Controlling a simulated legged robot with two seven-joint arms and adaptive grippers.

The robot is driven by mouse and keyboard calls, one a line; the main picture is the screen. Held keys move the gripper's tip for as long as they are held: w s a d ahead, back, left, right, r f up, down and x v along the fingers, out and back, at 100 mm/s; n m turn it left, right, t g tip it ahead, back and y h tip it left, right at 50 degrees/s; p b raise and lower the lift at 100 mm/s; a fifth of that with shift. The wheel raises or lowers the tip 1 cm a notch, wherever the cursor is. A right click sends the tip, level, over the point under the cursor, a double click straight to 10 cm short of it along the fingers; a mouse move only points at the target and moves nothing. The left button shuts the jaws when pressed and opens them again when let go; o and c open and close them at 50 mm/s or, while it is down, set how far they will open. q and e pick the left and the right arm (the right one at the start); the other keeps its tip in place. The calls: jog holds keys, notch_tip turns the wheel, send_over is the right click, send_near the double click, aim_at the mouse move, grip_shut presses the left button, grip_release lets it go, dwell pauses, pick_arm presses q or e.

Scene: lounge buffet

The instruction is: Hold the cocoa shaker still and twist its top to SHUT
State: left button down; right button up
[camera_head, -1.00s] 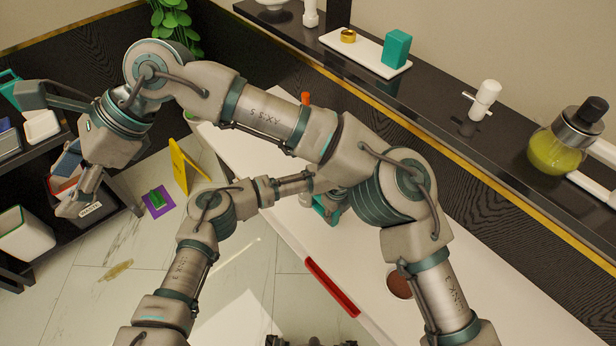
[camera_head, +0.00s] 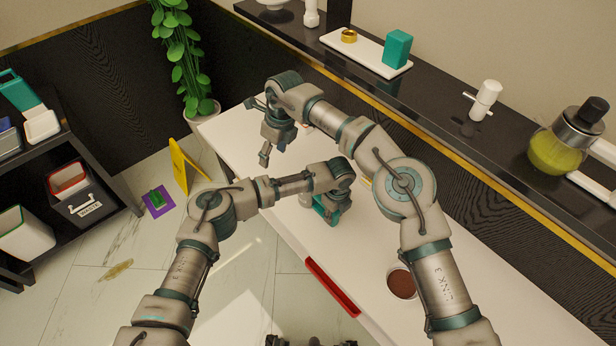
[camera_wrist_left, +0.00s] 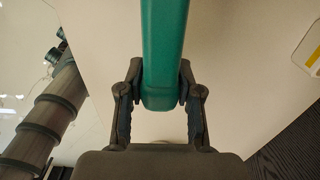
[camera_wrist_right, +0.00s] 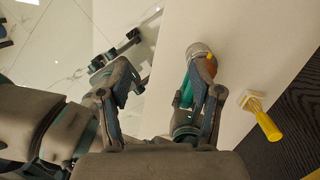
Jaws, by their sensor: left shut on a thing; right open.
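My left gripper (camera_head: 325,208) is low over the white table and shut on a teal part (camera_wrist_left: 164,50), which fills the space between its fingers in the left wrist view. The right wrist view shows a rounded silvery top (camera_wrist_right: 198,50) with an orange spot, beside a teal part; this looks like the cocoa shaker. In the head view the shaker is mostly hidden by the left gripper. My right gripper (camera_head: 258,130) is open over the table's far end, apart from the left one. Whether the top is open or shut cannot be told.
A bowl of brown powder (camera_head: 402,283) stands on the white table (camera_head: 470,310), near my right arm. A red strip (camera_head: 332,287) marks the front edge. A dark shelf (camera_head: 440,110) runs behind.

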jog(key=w+d+f+m, duration=0.1)
jog(key=d+f, duration=0.1)
jog(key=d, duration=0.1)
jog(key=w+d+f+m+h, duration=0.1)
jog(key=d+f, duration=0.1)
jog(key=d, duration=0.1)
jog(key=w+d+f+m+h, duration=0.1)
jog(key=d, duration=0.2)
jog(key=shift+w+f, duration=0.3)
jog(key=shift+f, duration=0.1)
notch_tip(320, 180, down, 9)
jog(key=shift+r, duration=0.1)
